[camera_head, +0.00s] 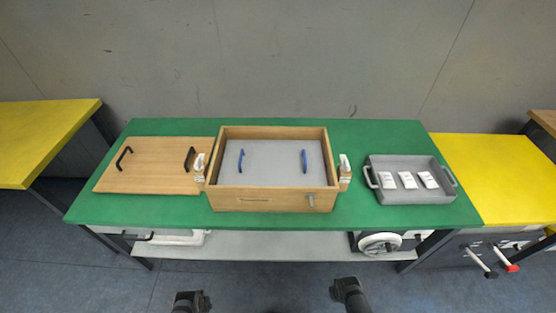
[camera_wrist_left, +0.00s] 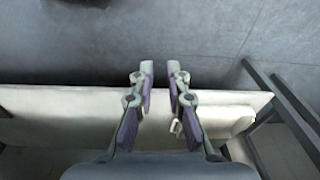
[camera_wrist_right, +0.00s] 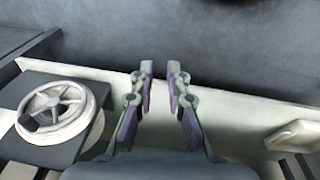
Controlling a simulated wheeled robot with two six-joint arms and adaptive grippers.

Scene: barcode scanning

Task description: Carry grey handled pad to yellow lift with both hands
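The grey pad (camera_head: 271,160) with two blue upright handles lies inside an open wooden box (camera_head: 275,201) on the green table. A yellow-topped surface (camera_head: 500,170) adjoins the table on the right, and another yellow top (camera_head: 35,135) stands at the left; I cannot tell which is the lift. My left gripper (camera_wrist_left: 160,72) is empty, its fingers parted by a narrow gap. My right gripper (camera_wrist_right: 160,72) looks the same. In the head view, dark ends of my arms show at the bottom edge, away from the pad and in front of the table.
A wooden board (camera_head: 150,165) with black handles lies left of the box. A grey tray (camera_head: 405,195) with white packets lies right. White scanner-like devices flank the box. Below is a shelf (camera_head: 280,246) with a handwheel (camera_head: 380,243); levers (camera_head: 480,262) show at lower right.

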